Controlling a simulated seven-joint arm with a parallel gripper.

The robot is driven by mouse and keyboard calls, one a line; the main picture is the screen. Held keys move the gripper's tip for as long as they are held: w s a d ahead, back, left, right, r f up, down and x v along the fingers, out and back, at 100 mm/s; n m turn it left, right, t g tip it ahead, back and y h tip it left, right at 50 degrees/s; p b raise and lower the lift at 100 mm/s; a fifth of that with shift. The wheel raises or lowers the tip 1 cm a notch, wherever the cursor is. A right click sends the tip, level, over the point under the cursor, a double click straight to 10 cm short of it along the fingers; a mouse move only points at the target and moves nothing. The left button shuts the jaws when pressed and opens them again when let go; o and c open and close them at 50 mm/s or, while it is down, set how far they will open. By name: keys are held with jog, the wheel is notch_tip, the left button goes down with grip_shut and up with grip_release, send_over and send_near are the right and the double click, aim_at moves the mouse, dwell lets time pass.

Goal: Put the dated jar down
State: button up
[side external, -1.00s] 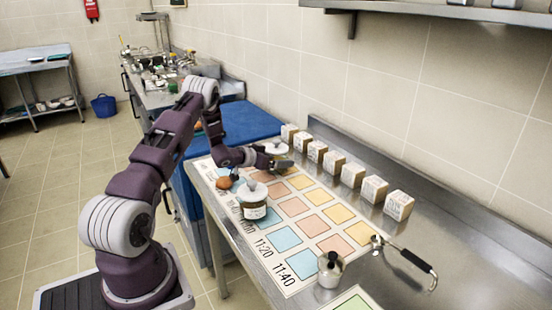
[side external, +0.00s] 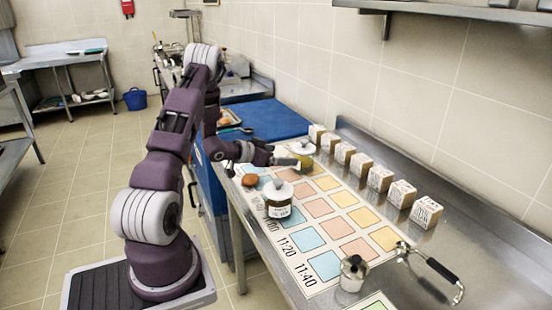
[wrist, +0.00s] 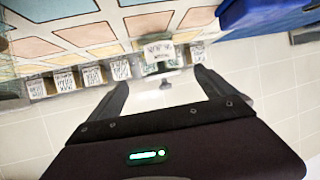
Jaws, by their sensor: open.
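A glass jar with a white knobbed lid and yellowish contents (side external: 304,162) stands upright at the far end of the coloured grid mat (side external: 325,245). In the wrist view a jar's written white label (wrist: 158,53) and pale lid show between and just beyond my fingers; the writing is too blurred to read. My gripper (wrist: 161,78) is open around or just beside this jar; contact cannot be told. In the side view my gripper (side external: 288,161) hides part of it. A second labelled jar with a white lid (side external: 279,204) stands nearer, on the blue column.
Several small printed boxes (side external: 379,179) line the wall side. An orange-brown round item (side external: 249,180) sits near the mat's left edge. A small metal canister (side external: 353,274) and a black-handled tool (side external: 437,268) are at the near end. A blue surface (side external: 262,118) lies beyond.

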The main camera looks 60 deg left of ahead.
jog(key=w+d+r+g+y, duration=0.1)
jog(key=w+d+r, duration=0.15)
jog(key=r, duration=0.45)
jog(key=w+d+r+g+y, duration=0.1)
jog(key=d+r, duration=0.3)
jog(key=r, duration=0.2)
jog(key=s+d+r+g, duration=0.1)
jog(key=s+d+r, duration=0.25)
jog(key=d, duration=0.25)
jog(key=s+d+r+g, duration=0.1)
jog(key=s+d+r, duration=0.1)
jog(key=d+r, duration=0.3)
jog(key=s+d+f+m+g+h, duration=0.1)
jog(key=s+d+h, duration=0.4)
jog(key=s+d, duration=1.5)
jog(key=shift+s+d+f+m+g, duration=0.4)
jog(key=shift+s+m+g, duration=0.4)
jog(key=shift+s+g, duration=0.45)
jog(key=shift+o, duration=0.5)
jog(key=shift+r, duration=0.1)
